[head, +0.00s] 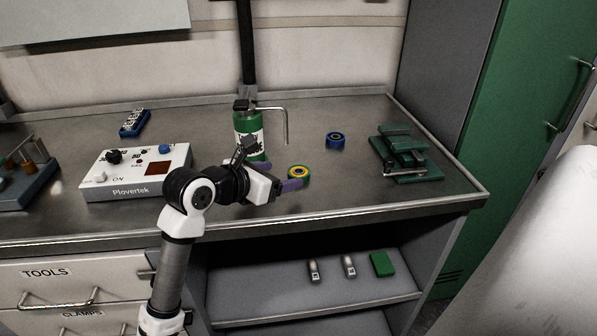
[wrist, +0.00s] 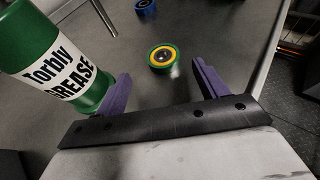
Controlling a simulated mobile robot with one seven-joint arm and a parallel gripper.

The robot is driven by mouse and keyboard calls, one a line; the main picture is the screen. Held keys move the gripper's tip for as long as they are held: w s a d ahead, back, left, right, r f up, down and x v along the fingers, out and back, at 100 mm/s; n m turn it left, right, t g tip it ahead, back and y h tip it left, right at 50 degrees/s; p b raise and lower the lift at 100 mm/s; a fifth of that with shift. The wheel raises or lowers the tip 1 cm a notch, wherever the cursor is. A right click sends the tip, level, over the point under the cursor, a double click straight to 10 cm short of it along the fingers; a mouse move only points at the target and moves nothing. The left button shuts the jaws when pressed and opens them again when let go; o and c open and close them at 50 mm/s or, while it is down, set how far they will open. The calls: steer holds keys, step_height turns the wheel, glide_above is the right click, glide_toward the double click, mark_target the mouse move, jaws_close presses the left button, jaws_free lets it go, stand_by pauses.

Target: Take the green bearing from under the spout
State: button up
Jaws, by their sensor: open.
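The green bearing (head: 299,172), a small ring with a yellow inner band, lies flat on the grey bench near its front edge. In the wrist view the green bearing (wrist: 163,57) lies ahead of my gripper, near the middle of the gap between its fingers. My gripper (head: 278,176) is open, with purple fingers apart and nothing between them; it also shows in the wrist view (wrist: 158,88). A green and white grease can (head: 248,135) stands behind my gripper, with a bent metal spout (head: 285,125) reaching to the right. In the wrist view the can (wrist: 55,60) is close to the left finger.
A blue bearing (head: 335,140) lies further back on the bench. A green vise-like fixture (head: 404,155) stands at right. A white Plovertek control box (head: 135,172) and a blue device (head: 134,122) are at left. Below, a shelf (head: 290,290) holds small items.

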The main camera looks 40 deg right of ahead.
mark_target(300, 170)
steer(key=x, duration=0.1)
steer(key=p+x, duration=0.1)
steer(key=x, duration=0.2)
steer(key=shift+s+d+r+p, duration=0.1)
steer(key=shift+s+d+p, duration=0.15)
steer(key=shift+d+p, duration=0.1)
steer(key=shift+w+d+f, duration=0.1)
steer(key=shift+d+f, duration=0.15)
steer(key=shift+d, duration=0.1)
steer(key=c, duration=1.2)
steer(key=shift+r, duration=0.2)
